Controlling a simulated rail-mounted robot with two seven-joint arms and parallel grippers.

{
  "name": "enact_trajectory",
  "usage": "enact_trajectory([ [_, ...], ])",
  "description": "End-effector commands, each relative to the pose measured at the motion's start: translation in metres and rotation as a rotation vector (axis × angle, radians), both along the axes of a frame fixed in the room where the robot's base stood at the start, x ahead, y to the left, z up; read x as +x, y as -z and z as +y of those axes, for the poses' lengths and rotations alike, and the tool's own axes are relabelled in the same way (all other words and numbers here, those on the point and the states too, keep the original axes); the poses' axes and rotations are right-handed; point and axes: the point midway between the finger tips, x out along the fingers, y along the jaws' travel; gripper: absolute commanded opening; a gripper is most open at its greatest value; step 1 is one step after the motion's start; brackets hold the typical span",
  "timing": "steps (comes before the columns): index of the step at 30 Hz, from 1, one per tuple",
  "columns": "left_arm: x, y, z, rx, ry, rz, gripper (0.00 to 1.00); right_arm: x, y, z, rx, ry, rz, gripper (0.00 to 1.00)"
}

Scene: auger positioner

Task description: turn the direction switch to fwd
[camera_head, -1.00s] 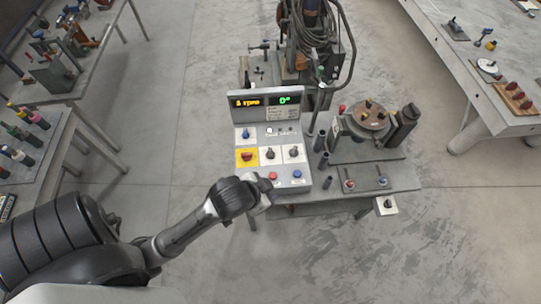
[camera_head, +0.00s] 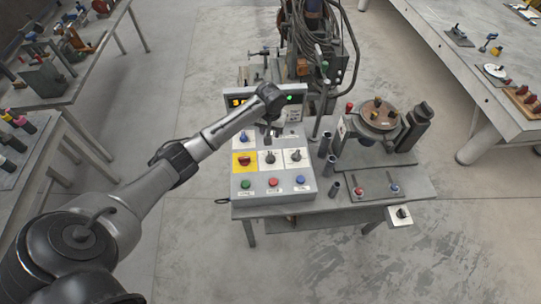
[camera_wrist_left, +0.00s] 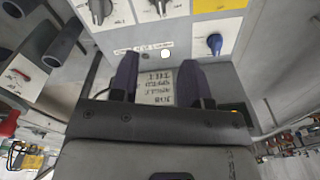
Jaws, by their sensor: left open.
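The grey control box has a sloped panel (camera_head: 283,174) with two black rotary knobs on white plates, a middle knob (camera_head: 269,157) and a right knob (camera_head: 295,156). Both show at the top edge of the left wrist view, the middle one (camera_wrist_left: 161,6) partly cut off and the right one (camera_wrist_left: 101,10). The labels are too small to tell which is the direction switch. My left gripper (camera_head: 272,133) is open and empty above the panel's upper part, just behind the middle knob. Its two dark fingers (camera_wrist_left: 158,76) stand apart, touching no knob. My right gripper is out of view.
A blue knob (camera_head: 243,138) and a red knob on a yellow plate (camera_head: 244,160) are on the panel's left. Green, red and blue buttons (camera_head: 273,182) line its front. A round turntable (camera_head: 379,114) and upright tubes (camera_head: 330,166) stand to the right. My arm partly covers the display.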

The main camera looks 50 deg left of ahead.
Motion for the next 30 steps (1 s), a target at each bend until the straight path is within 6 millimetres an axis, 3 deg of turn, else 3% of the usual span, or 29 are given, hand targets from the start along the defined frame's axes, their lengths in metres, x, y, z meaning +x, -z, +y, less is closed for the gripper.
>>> enact_trajectory([
  [6,-0.006,0.002,-0.008,-0.056,-0.248,0.035,0.43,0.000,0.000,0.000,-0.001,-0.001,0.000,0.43],
  [14,-0.007,0.010,-0.008,-0.056,-0.362,0.036,0.43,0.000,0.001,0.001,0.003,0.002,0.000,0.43],
  [30,-0.007,0.103,-0.008,-0.055,-0.363,0.036,0.43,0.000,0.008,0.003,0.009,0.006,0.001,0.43],
])
